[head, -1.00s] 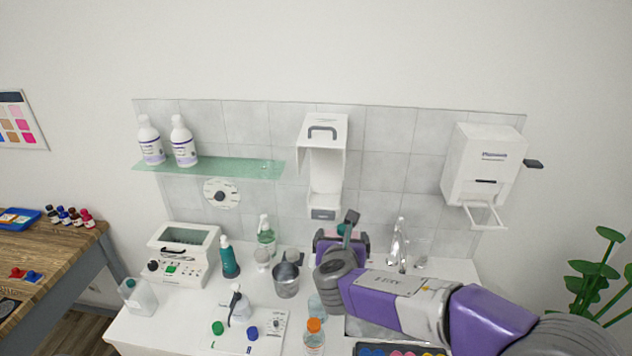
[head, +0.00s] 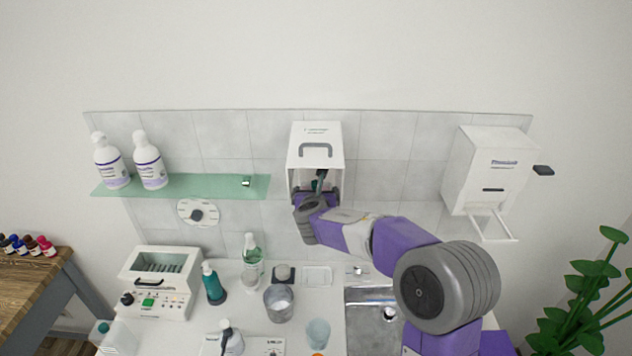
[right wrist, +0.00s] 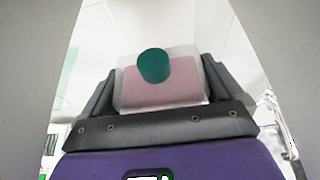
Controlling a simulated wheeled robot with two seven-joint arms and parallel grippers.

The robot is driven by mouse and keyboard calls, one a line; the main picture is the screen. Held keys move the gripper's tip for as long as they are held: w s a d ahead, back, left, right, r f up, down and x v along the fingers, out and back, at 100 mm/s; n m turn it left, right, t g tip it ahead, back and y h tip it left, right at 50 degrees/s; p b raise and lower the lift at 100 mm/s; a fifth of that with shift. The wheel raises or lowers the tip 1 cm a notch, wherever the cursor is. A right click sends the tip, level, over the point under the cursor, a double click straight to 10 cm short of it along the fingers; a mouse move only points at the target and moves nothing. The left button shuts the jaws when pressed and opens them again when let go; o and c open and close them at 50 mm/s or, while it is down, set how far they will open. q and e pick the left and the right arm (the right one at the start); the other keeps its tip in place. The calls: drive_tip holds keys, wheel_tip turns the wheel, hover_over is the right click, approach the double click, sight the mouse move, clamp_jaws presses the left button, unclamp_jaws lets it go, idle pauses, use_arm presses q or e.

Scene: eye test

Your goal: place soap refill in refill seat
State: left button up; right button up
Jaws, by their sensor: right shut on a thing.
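The soap refill (right wrist: 160,92) is a clear pouch or bottle of pink liquid with a dark teal cap (right wrist: 154,66). It sits between the two dark fingers of my right gripper (right wrist: 158,98), which is shut on it. In the head view the right gripper (head: 316,190) is inside the open front of the white wall dispenser housing (head: 316,148). The refill is mostly hidden there, with a bit of teal showing. The refill seat is hidden behind the gripper and arm, so I cannot tell whether the refill touches it. My left gripper is not in view.
A glass shelf (head: 205,187) with two white bottles is left of the housing. A white box dispenser (head: 488,170) with a side lever hangs at right.

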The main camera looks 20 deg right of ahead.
drive_tip(key=shift+w+d+p, duration=0.15)
drive_tip(key=shift+w+d, duration=0.2)
drive_tip(key=shift+w, duration=0.25)
drive_tip(key=shift+w+d+p, duration=0.15)
drive_tip(key=shift+w+d, duration=0.15)
drive_tip(key=shift+w, duration=0.3)
drive_tip(key=shift+w+d+r+p, duration=0.1)
drive_tip(key=shift+w+d+p, duration=0.15)
drive_tip(key=shift+w, duration=0.3)
drive_tip(key=shift+w+d+r+p, duration=0.1)
drive_tip(key=shift+w+d+p, duration=0.15)
drive_tip(key=shift+w, duration=0.25)
drive_tip(key=shift+w+d+f, duration=0.1)
drive_tip(key=shift+w+f, duration=0.1)
drive_tip(key=shift+f, duration=0.3)
drive_tip(key=shift+w+d+f, duration=0.1)
drive_tip(key=shift+w+f, duration=0.1)
drive_tip(key=shift+f, duration=0.25)
drive_tip(key=shift+f+b, duration=0.15)
drive_tip(key=shift+b, duration=0.2)
drive_tip(key=o, duration=0.7)
drive_tip(key=shift+o, duration=0.2)
